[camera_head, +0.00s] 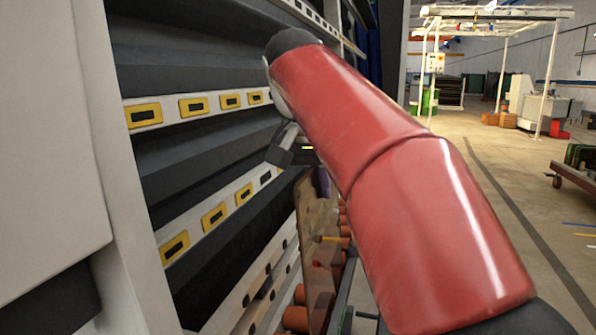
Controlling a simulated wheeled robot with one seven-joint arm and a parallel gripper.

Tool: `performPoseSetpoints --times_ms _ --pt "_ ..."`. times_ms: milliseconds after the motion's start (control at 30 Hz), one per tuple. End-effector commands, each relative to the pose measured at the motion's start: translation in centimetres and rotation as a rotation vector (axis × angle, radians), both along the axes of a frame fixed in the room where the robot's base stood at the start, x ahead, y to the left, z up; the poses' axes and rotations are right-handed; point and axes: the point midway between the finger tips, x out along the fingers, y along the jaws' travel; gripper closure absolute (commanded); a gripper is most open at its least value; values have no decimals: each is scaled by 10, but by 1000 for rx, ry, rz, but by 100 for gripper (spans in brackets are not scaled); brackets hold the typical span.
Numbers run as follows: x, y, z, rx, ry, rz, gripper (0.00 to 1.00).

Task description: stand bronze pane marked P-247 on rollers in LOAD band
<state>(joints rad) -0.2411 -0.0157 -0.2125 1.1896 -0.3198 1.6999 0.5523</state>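A brown, partly see-through pane (317,225) stands near upright beside the washer, below my wrist. I take it for the bronze pane; no P-247 mark is readable. Orange rollers (295,318) show at its lower left, and more orange rollers (345,243) show behind and to its right. Whether its lower edge touches rollers cannot be told. My red arm crosses the picture, and my gripper (293,158) is at the pane's upper end, mostly hidden by the arm. Its fingers and any contact with the pane are unclear. No LOAD marking is readable.
The washer's dark ribbed face with pale rails (190,107) and yellow-framed slots fills the left, close to my arm. A light cabinet panel (50,120) is at far left. Open floor (500,190) lies right, with a low red cart (573,177) at the right edge.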

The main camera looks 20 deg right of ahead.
Motion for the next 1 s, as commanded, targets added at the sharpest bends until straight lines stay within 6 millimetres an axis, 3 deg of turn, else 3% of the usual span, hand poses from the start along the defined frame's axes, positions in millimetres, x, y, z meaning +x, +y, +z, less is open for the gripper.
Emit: performPoseSetpoints --times_ms 267,1000 --pt "1 2 -2 -3 -2 1 100" --pt "22 30 -32 -3 -2 3 100"
